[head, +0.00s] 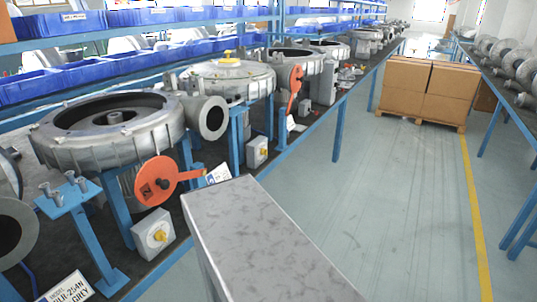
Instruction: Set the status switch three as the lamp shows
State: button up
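Grey switch boxes with yellow rotary knobs stand along the bench front. The nearest switch box (154,234) is below the first blower housing, and a second switch box (257,152) is farther back. A smaller pale box (304,107) farther along may be another switch; its knob is too small to tell. I cannot read a number on any of them, so which one is status switch three is unclear. I cannot make out a lit lamp. My gripper is not in view.
Blower housings (110,128) line the blue-framed bench, with orange paddles (157,181) at its edge. Blue bins (90,74) fill the shelf behind. A grey metal box-shaped body (270,240) fills the lower middle. The aisle floor (390,190) is clear up to cartons (428,90) on a pallet.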

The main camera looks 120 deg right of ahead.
aim_at(263, 151)
jog(key=z, duration=0.5)
jog(key=k, duration=2.6)
jog(key=z, duration=1.35)
